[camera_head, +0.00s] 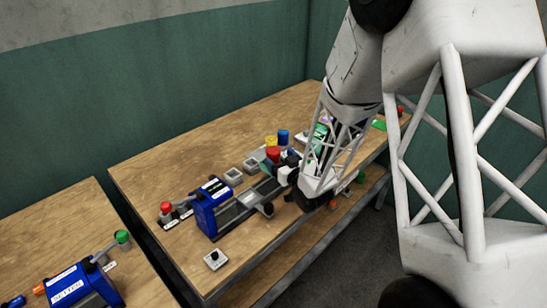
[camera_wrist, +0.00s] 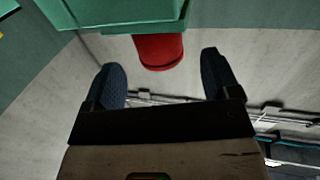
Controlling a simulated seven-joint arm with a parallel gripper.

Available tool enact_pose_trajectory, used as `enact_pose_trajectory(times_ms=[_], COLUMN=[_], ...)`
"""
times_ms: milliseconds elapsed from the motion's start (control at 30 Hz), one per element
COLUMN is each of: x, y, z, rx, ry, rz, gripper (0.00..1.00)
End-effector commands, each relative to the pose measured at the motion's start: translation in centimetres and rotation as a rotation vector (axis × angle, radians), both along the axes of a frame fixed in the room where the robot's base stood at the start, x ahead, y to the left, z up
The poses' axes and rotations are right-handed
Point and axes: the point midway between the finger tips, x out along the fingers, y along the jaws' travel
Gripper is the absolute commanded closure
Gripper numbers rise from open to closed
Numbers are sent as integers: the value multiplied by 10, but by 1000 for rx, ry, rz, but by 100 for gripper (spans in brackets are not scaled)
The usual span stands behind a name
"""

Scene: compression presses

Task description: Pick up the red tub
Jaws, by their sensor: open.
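In the wrist view a red tub (camera_wrist: 158,50) shows just beyond my open fingers, roughly midway between them. Its upper end in the picture meets a green block-like thing (camera_wrist: 120,14). My gripper (camera_wrist: 165,75) is open, with a dark finger on each side and nothing between the pads. In the head view a red tub (camera_head: 273,153) shows on the wooden table (camera_head: 150,170), close to my gripper's dark end (camera_head: 290,163). My arm hides part of this area, and I cannot tell the exact gap between fingers and tub there.
A yellow tub (camera_head: 271,141) and a blue tub (camera_head: 283,136) stand close behind the red one. A blue press (camera_head: 213,207) with a grey rail lies to the left. Small grey trays (camera_head: 233,176) sit near it. A second table (camera_head: 50,225) carries another blue press (camera_head: 82,285).

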Motion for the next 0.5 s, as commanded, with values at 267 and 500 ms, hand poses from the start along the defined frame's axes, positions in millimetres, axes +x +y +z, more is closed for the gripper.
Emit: enact_pose_trajectory(times_ms=[267, 500], x=[15, 34], y=[9, 20], z=[-2, -4], rx=[0, 0], ry=[0, 1], rz=[0, 2], gripper=[18, 18])
